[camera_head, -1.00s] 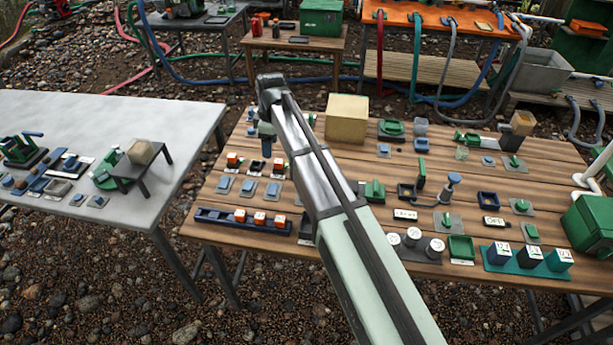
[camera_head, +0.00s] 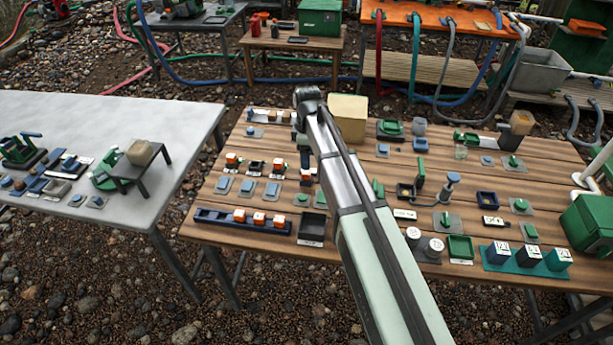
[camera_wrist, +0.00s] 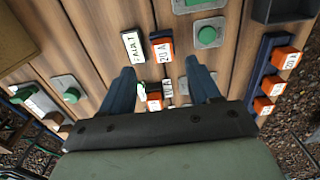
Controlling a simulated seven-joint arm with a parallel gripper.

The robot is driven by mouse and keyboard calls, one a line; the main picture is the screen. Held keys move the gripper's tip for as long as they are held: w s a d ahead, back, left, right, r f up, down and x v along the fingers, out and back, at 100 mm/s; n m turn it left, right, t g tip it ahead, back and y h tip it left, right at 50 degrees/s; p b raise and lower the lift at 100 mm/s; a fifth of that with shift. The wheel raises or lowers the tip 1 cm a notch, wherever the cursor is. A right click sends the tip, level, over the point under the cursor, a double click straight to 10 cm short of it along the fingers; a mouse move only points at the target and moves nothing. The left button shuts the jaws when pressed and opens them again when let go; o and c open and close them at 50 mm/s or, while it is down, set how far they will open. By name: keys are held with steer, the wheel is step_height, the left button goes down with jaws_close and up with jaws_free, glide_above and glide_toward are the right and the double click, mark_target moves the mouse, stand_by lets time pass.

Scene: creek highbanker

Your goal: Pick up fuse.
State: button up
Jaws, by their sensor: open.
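Several orange-and-white blocks that look like fuses show in both views. In the wrist view one fuse marked "20 A" (camera_wrist: 162,50) lies just beyond my gripper (camera_wrist: 163,72), between the lines of its fingers. Another orange block (camera_wrist: 154,101) and a dark block with a white label (camera_wrist: 168,88) show between the open fingers. I cannot tell their height below the fingertips. In the head view my gripper (camera_head: 304,162) points down over the wooden table, close to an orange block (camera_head: 306,176). Its jaws hold nothing visible. A dark blue rail (camera_head: 212,214) carries three more orange blocks.
A "FAULT" label plate (camera_wrist: 133,46) lies beside the fuse. A dark tray (camera_head: 312,228) sits near the front edge. A tan box (camera_head: 348,118) stands behind my gripper. Small parts crowd the wooden table (camera_head: 350,258). A grey table (camera_head: 60,110) stands to the left.

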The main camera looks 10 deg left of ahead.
mark_target(306, 172)
steer(key=shift+s+a+f, duration=0.1)
steer(key=shift+f, duration=1.45)
steer(key=shift+s+f, duration=0.1)
steer(key=shift+f, duration=1.4)
steer(key=shift+c, duration=0.2)
steer(key=c, duration=1.1)
steer(key=shift+r, duration=0.1)
steer(key=shift+r, duration=4.95)
